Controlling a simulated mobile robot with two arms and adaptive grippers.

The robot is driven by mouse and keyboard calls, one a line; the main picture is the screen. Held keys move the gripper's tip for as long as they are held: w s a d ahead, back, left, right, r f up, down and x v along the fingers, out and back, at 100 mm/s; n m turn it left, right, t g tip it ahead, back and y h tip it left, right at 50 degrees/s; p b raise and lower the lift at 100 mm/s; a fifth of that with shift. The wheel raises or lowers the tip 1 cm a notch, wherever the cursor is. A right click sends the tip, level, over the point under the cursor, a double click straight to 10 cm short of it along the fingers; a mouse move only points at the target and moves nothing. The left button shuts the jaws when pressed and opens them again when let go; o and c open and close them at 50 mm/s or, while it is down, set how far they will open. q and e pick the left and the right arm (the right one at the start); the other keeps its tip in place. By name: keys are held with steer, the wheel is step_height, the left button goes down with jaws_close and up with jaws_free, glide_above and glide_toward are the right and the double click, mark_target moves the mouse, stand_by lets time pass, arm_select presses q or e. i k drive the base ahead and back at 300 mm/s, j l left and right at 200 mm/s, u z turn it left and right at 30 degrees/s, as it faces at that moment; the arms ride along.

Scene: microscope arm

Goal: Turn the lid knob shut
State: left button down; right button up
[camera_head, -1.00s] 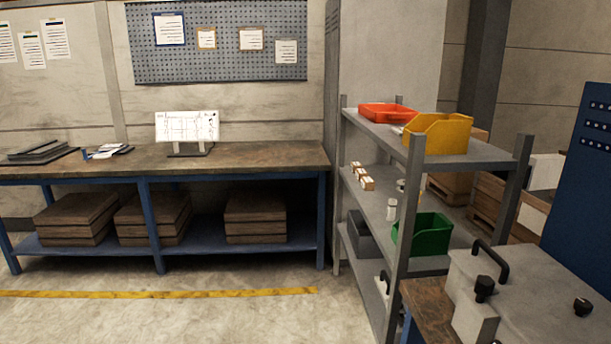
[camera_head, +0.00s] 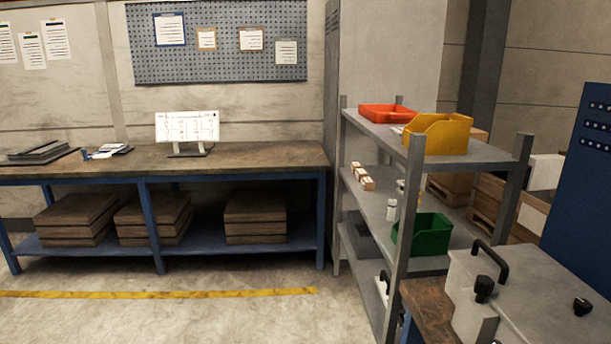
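A grey metal box with a flat lid (camera_head: 545,290) stands at the lower right on a brown-topped bench, cut off by the picture's edges. A black bar handle (camera_head: 490,258) rises from the lid's far left part. A black knob (camera_head: 484,289) sits at the box's left front, above a small grey block. A second black knob (camera_head: 582,307) lies farther right on the lid. I cannot tell from here how far either knob is turned. Neither of my grippers is in view.
A grey shelf rack (camera_head: 408,150) stands left of the box, with a red bin (camera_head: 387,113), a yellow bin (camera_head: 438,134) and a green bin (camera_head: 430,236). A long workbench (camera_head: 250,158) runs along the back wall. The floor (camera_head: 200,318) in front is clear, with a yellow line.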

mark_target(582, 307)
steer(key=z, duration=1.35)
steer(key=i+j, duration=0.15)
steer(key=j, duration=0.15)
steer(key=i+j+u, duration=0.1)
steer(key=j, duration=0.2)
steer(key=i+j, duration=0.15)
steer(key=j, duration=0.15)
steer(key=j+u, duration=0.05)
